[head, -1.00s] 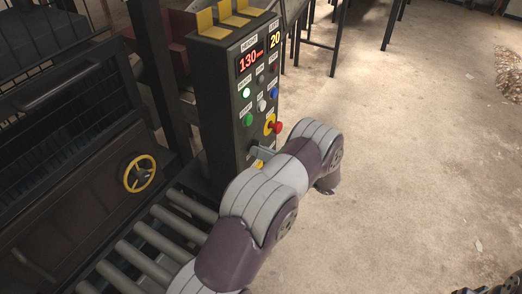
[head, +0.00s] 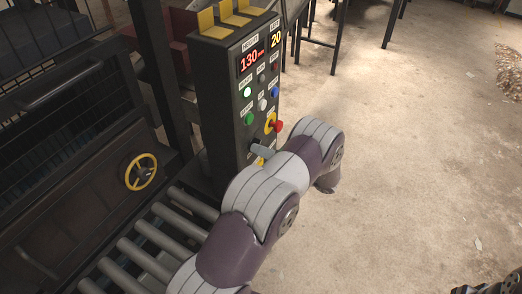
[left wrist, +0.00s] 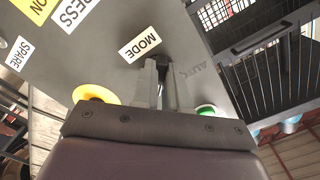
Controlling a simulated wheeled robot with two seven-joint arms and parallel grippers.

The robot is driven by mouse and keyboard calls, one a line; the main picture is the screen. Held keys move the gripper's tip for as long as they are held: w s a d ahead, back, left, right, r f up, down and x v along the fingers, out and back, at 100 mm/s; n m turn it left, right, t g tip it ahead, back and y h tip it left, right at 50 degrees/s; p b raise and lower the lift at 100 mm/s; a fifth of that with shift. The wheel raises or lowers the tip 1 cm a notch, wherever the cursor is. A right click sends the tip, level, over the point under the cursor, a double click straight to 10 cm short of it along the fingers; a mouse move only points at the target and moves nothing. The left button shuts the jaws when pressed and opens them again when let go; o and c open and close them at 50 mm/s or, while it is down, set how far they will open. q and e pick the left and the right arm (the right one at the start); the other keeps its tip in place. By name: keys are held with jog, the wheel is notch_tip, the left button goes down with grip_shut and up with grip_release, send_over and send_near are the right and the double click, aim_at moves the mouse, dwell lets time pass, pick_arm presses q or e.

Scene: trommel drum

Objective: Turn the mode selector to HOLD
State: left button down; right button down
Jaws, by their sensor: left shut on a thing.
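The mode selector (left wrist: 163,66) is a small dark knob below the white MODE label (left wrist: 140,43) in the left wrist view. An AUTO marking (left wrist: 192,74) is on the panel to its right; I cannot read a HOLD marking. My left gripper (left wrist: 161,76) is shut on the selector, one finger on each side. In the head view the gripper (head: 261,150) is at the lower front of the control box (head: 215,100), and my wrist hides much of that area. The selector's pointing direction is not clear.
A red stop button (head: 278,126) on a yellow ring sits just above the gripper. Green, white and blue buttons and a red 130 display (head: 251,60) are higher up. A roller conveyor (head: 150,238) and yellow handwheel (head: 140,172) are left.

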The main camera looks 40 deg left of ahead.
pick_arm(q)
jog(key=shift+w+r, duration=0.15)
jog(key=shift+r, duration=0.1)
jog(key=c, duration=1.3)
grip_release()
jog(key=shift+o, duration=0.7)
jog(key=shift+f, duration=0.15)
jog(key=w+d+b, duration=0.1)
jog(key=d+b, duration=0.3)
jog(key=d, duration=0.8)
jog(key=shift+w+d, duration=0.2)
jog(key=shift+d, duration=0.15)
